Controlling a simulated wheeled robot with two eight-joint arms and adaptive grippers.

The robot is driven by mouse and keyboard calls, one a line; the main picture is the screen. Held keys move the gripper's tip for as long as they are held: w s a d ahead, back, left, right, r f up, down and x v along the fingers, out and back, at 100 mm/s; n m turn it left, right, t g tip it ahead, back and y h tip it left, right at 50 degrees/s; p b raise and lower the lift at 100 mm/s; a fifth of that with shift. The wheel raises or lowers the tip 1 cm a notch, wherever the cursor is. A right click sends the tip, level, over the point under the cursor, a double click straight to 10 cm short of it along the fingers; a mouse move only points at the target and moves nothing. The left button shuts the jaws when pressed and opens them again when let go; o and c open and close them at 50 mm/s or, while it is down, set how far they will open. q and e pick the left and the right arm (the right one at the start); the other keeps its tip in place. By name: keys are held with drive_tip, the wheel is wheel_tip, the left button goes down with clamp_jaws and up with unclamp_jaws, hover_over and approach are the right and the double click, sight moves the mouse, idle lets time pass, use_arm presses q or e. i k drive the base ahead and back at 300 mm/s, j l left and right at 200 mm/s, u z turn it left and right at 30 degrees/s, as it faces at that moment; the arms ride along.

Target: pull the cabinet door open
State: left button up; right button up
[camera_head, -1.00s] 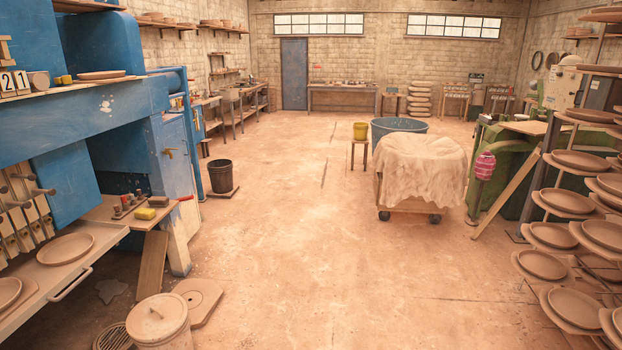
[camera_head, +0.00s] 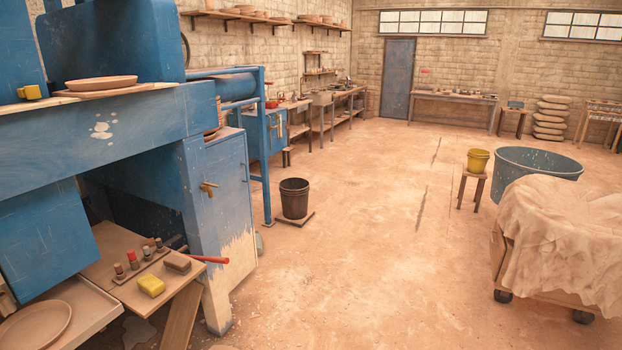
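A worn blue cabinet door (camera_head: 230,195) with bare, paint-stripped patches low down stands left of centre in the head view, at the end of the blue press. A brass-coloured handle (camera_head: 208,189) sits near its left edge. The door looks closed. Farther back, a smaller blue cabinet (camera_head: 266,137) stands by the left wall, with a small yellowish fitting on its front. I cannot tell from the view which cabinet is meant. Neither of my grippers is in view.
A side table (camera_head: 130,290) with a yellow sponge (camera_head: 151,285) juts out before the press. A black bucket (camera_head: 294,198) stands on the floor beyond the door. A cloth-covered cart (camera_head: 565,245) is at the right. The floor (camera_head: 370,250) between is clear.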

sight(227, 159)
drive_tip(key=i+z, duration=0.25)
drive_tip(key=i, duration=0.9)
drive_tip(key=i+j+z, duration=0.2)
drive_tip(key=i, duration=0.95)
drive_tip(key=i+u, duration=0.45)
drive_tip(key=i, duration=0.25)
drive_tip(key=i+l+u, duration=0.15)
drive_tip(key=i+u, duration=0.3)
drive_tip(key=i, duration=0.25)
drive_tip(key=i+j+u, duration=0.1)
drive_tip(key=i+j, duration=0.15)
drive_tip(key=i, duration=0.15)
drive_tip(key=i+j+u, duration=0.1)
drive_tip(key=i, duration=0.3)
drive_tip(key=j, duration=0.05)
